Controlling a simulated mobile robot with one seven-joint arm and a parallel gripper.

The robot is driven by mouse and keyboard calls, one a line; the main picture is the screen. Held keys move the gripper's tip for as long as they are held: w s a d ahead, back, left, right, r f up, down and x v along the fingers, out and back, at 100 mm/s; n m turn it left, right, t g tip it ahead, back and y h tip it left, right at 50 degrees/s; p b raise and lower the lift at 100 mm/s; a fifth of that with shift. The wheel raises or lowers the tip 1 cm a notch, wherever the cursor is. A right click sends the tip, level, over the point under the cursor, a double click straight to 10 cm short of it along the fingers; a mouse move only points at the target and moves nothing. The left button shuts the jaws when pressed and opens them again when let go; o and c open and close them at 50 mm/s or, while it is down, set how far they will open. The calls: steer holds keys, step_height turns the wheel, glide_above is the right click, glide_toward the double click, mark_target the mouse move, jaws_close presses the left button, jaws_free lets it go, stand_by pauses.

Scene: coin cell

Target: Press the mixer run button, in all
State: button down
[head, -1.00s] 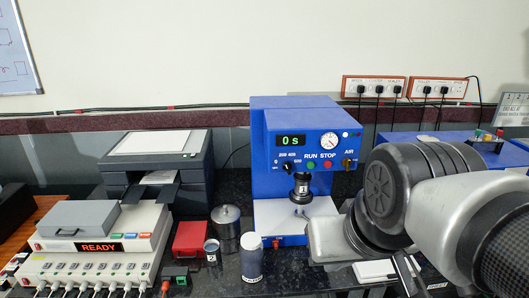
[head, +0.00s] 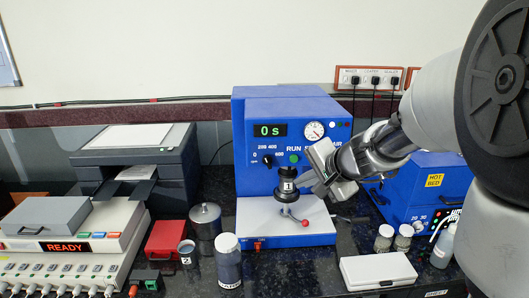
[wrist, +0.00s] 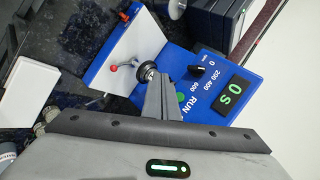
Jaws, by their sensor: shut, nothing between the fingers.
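The mixer is a blue machine (head: 244,105) with a green "0 s" display (head: 267,130); the display also shows in the wrist view (wrist: 233,96). Its green run button (head: 294,158) sits under the word RUN and is also in the wrist view (wrist: 182,97), close beside my fingers. My gripper (wrist: 155,80) is shut and empty.
Below the panel are a black mixing head (head: 286,182) and a red-knobbed lever (head: 305,223) on a white base. A blue hot bed unit (head: 420,190) stands right, with small jars (head: 384,238) before it. A dark bottle (head: 228,262) and white box (head: 378,271) stand in front.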

mark_target(294, 158)
steer(key=shift+w+d+f, duration=0.25)
steer(key=shift+w+d, duration=0.1)
steer(key=shift+w, duration=0.05)
steer(key=w+p, duration=0.3)
steer(key=w, duration=0.5)
steer(key=shift+w, duration=0.4)
stand_by(1.8)
steer(key=shift+w, duration=0.4)
